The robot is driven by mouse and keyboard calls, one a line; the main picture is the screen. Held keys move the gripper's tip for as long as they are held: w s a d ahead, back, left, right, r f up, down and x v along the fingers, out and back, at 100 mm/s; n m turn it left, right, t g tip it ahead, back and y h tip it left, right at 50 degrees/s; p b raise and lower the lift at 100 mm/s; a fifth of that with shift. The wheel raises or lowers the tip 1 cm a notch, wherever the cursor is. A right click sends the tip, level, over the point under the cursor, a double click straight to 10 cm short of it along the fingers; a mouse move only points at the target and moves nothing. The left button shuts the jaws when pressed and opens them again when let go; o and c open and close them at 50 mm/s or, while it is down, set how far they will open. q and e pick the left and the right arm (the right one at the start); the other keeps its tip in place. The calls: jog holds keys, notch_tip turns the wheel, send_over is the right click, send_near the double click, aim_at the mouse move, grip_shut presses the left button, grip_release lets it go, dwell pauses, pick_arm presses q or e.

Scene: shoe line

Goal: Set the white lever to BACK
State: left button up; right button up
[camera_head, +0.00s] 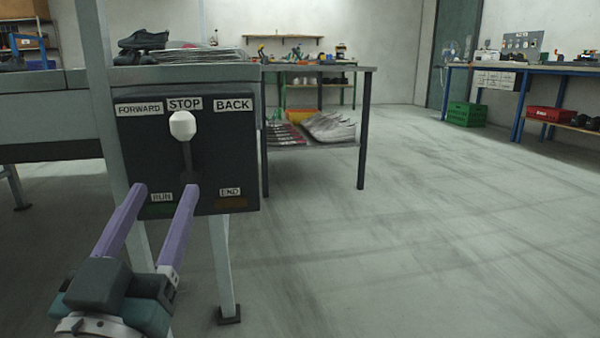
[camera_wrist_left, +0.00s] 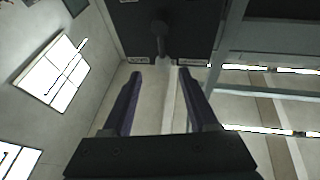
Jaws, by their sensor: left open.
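The white lever (camera_head: 182,126) has a white knob on a dark shaft and stands upright under the STOP label (camera_head: 185,104) of a dark control box (camera_head: 145,170). The FORWARD label (camera_head: 139,109) is to its left and the BACK label (camera_head: 233,105) to its right. My left gripper (camera_head: 165,189), with purple fingers, is open and empty below the knob, in front of the box's lower part. In the left wrist view the lever (camera_wrist_left: 159,38) shows beyond and between the open fingers (camera_wrist_left: 159,73), apart from them. My right gripper is not in view.
RUN (camera_head: 161,197) and END (camera_head: 230,191) labels mark the box's lower part. A grey post (camera_head: 101,90) stands at the box's left edge. A dark shoe (camera_head: 144,40) lies on the bench above. A table with a lower shelf (camera_head: 312,146) stands behind; the floor at right is clear.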

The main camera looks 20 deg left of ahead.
aim_at(184, 142)
pick_arm(q)
jog(key=b+x, duration=0.1)
jog(key=x, duration=0.5)
jog(key=b+x, duration=0.1)
jog(key=x, duration=0.2)
jog(key=shift+a+r+b, duration=0.15)
jog(key=shift+a+b, duration=0.15)
jog(key=shift+b, duration=0.05)
jog(key=shift+w, duration=0.1)
grip_shut()
jog(key=shift+r, duration=0.1)
